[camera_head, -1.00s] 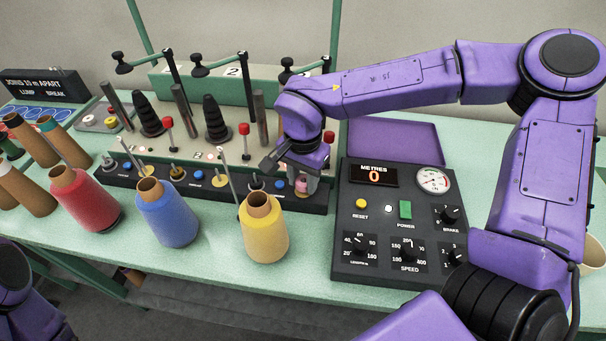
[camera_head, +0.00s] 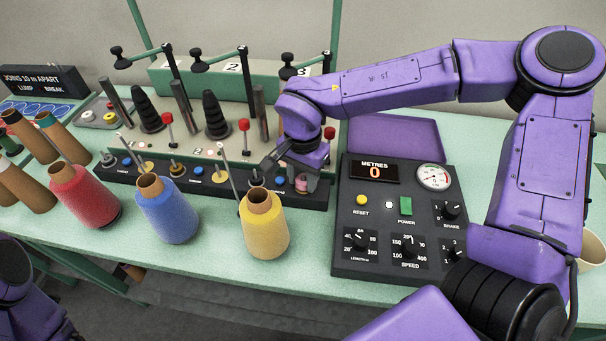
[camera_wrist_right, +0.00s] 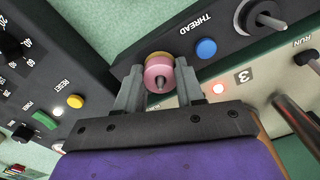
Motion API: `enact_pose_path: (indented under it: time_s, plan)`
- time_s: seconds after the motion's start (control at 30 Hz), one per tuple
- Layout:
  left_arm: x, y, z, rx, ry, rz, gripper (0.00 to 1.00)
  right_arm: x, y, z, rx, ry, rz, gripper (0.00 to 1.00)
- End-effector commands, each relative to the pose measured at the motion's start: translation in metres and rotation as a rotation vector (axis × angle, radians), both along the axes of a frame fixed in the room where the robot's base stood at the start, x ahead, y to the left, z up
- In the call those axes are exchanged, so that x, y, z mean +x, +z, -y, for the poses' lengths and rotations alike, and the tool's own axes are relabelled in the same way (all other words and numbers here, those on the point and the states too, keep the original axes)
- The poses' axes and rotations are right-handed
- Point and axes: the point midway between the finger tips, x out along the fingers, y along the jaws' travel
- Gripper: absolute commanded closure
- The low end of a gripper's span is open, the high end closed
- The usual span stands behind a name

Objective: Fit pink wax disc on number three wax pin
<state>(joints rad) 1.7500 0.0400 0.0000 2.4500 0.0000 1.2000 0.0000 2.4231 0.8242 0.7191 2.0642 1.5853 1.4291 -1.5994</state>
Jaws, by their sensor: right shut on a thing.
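The pink wax disc (camera_wrist_right: 158,72) sits between the fingertips of my right gripper (camera_wrist_right: 159,84), which is shut on it. A dark pin tip shows through the middle of the disc, so the disc appears to be around the number three wax pin (camera_wrist_right: 160,84). A gold rim shows just beyond the disc; how far down the disc sits is hard to tell. In the head view the pink disc (camera_head: 302,184) shows small below my right gripper (camera_head: 300,178), at the right end of the black rail. My left gripper is out of view.
A number 3 label (camera_wrist_right: 243,76) and a blue button (camera_wrist_right: 206,48) are near the gripper. The control box (camera_head: 385,265) stands close on the right. Yellow (camera_head: 264,235), blue (camera_head: 172,220) and red (camera_head: 88,200) yarn cones stand in front of the rail.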

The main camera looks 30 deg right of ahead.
Motion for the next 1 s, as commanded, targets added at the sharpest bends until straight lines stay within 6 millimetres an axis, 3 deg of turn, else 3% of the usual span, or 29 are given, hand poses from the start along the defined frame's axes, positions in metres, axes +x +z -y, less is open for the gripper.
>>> enact_pose_path:
  time_s: [0.7, 0.73, 0.8, 1.0]
  plan:
    - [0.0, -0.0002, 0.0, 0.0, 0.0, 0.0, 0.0, -0.0001, -0.0074, 0.0, 0.0, 0.001, 0.0, 1.0]
    - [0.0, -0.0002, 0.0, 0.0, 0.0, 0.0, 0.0, -0.0001, -0.0074, 0.0, 0.0, 0.001, 0.0, 0.53]
    - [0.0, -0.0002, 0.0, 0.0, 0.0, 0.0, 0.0, -0.0001, -0.0074, 0.0, 0.0, 0.001, 0.0, 0.33]
    - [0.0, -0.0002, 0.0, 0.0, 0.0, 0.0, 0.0, -0.0001, -0.0073, 0.0, 0.0, 0.001, 0.0, 0.33]
